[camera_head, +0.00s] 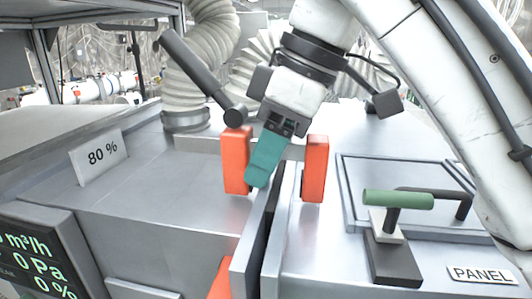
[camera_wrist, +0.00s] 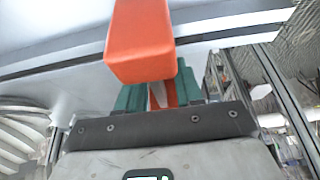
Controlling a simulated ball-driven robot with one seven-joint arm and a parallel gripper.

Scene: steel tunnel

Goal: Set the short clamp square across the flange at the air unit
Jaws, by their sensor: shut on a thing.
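My gripper (camera_head: 264,168), with teal fingers, is shut on an orange clamp (camera_head: 314,168). One orange block of the clamp shows on each side of the fingers; the part between them is mostly hidden. The blocks lie on opposite sides of the upright metal flange (camera_head: 250,245), so the clamp appears to span it. I cannot tell whether it is fully seated. In the wrist view a large orange end of the clamp (camera_wrist: 140,45) covers the middle, with teal fingers (camera_wrist: 160,95) behind it. The flange seam runs slightly slanted behind the clamp there.
Another orange piece (camera_head: 221,280) sits lower along the flange, cut off by the frame edge. A green-handled lever (camera_head: 398,199) stands on the right panel. An 80 % plate (camera_head: 98,155), a display (camera_head: 35,262) and a ribbed duct (camera_head: 195,65) are at left.

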